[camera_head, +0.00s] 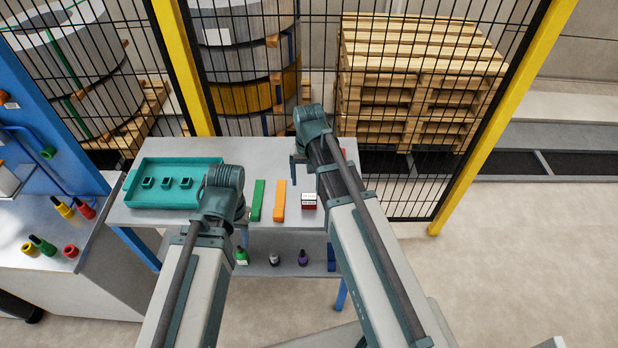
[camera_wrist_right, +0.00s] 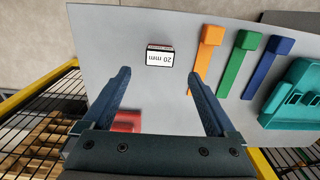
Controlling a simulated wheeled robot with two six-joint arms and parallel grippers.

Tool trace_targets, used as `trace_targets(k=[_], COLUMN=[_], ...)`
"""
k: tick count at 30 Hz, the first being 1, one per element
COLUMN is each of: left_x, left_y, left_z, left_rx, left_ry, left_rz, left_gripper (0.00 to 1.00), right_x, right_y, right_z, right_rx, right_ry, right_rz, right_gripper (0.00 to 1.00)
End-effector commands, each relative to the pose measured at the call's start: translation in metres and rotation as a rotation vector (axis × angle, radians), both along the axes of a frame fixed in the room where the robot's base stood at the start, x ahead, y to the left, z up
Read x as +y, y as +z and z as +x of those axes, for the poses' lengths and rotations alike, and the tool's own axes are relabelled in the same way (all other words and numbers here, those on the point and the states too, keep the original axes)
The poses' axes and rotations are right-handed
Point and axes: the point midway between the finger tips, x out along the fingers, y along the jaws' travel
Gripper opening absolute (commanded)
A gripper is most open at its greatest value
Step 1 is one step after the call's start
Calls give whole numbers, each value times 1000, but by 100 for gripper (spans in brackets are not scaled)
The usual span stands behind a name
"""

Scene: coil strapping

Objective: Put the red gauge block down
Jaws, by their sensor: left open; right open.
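The red gauge block (camera_head: 309,202) stands on the grey table, to the right of an orange bar (camera_head: 279,200). It has a white labelled face and a red side. In the right wrist view the block (camera_wrist_right: 160,55) shows a "20 mm" label and lies just beyond the fingertips, apart from both. My right gripper (camera_wrist_right: 158,76) is open and empty above the table. In the head view it is behind the block, partly hidden by its own arm. My left gripper (camera_head: 224,195) is over the table between the teal tray and a green bar (camera_head: 257,200); its fingers are mostly hidden.
A teal tray (camera_head: 135,190) with small square holders is at the table's left. A blue bar (camera_wrist_right: 262,68) shows beside the green one in the wrist view. A red object (camera_wrist_right: 126,121) lies by one right finger. Wire fencing (camera_head: 410,190) stands behind. Bottles are on the lower shelf (camera_head: 285,266).

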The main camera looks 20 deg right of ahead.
Motion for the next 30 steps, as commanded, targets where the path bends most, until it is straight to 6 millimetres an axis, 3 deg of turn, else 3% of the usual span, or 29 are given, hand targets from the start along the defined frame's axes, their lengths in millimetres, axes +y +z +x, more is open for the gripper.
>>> trace_targets(k=[1, 4, 13, 21, 24, 30], left_x=[0, 0, 0, 0, 0, 0], left_y=[15, 24, 27, 27, 27, 27], left_z=[0, 0, 0, 0, 0, 0], left_rx=[0, 0, 0, 0, 0, 0], left_ry=[2, 5, 7, 6, 6, 6], left_rz=[-1, -1, -1, -1, -1, -1], left_gripper=[47, 47, 47, 47, 47, 47], right_x=[0, 0, 7, 82, 99, 110], right_y=[15, 24, 27, 27, 28, 28], right_z=[0, 0, -7, -98, -125, -143], right_rx=[0, 0, 2, 36, 47, 56], right_ry=[0, 0, 24, 392, 508, 603], right_rz=[0, 0, -4, -60, -79, -97], right_gripper=[92, 92, 92, 92, 92, 92])
